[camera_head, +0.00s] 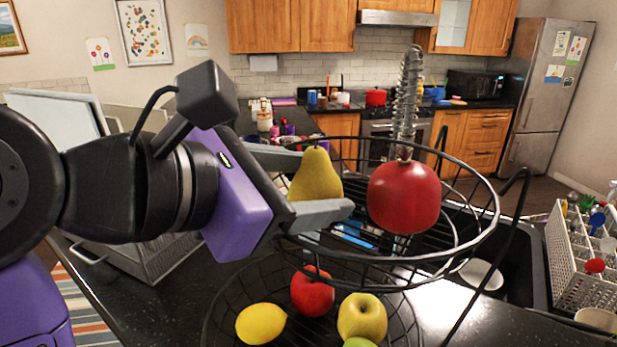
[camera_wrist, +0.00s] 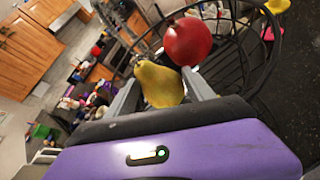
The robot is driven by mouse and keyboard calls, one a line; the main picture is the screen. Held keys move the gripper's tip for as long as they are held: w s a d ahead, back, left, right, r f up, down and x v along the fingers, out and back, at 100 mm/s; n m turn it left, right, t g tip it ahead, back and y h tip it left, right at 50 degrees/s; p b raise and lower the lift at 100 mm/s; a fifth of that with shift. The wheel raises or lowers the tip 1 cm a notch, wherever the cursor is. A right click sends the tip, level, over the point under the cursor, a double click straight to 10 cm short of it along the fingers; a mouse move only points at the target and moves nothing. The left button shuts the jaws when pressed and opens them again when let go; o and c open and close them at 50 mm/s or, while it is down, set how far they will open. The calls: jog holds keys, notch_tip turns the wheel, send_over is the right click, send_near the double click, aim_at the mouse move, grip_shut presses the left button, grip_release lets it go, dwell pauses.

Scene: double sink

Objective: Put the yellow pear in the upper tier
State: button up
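The yellow pear (camera_head: 316,177) is upright between the two fingers of my gripper (camera_head: 322,180), which look closed on its sides. In the wrist view the pear (camera_wrist: 159,84) fills the space between the fingertips (camera_wrist: 162,76). The upper tier (camera_head: 462,249) is a round black wire basket. The pear is at the left side of this basket, around rim height; whether its base touches the wires is hidden by the near finger. A red pomegranate (camera_head: 404,196) sits in the upper tier, right of the pear and apart from my gripper.
The lower tier (camera_head: 213,307) holds a red apple (camera_head: 312,291), a lemon (camera_head: 260,324), a yellow apple (camera_head: 361,317) and a green fruit (camera_head: 360,343). A sink and a white dish rack (camera_head: 572,262) are on the right. A coiled faucet (camera_head: 409,95) stands behind the basket.

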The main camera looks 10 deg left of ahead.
jog(key=shift+o, duration=1.1)
jog(key=shift+d+f, duration=0.15)
jog(key=shift+f, duration=0.05)
jog(key=shift+w, duration=0.1)
jog(key=shift+r, duration=0.3)
jog(key=b+v, duration=0.2)
jog(key=v, duration=1)
jog(key=shift+r, duration=0.4)
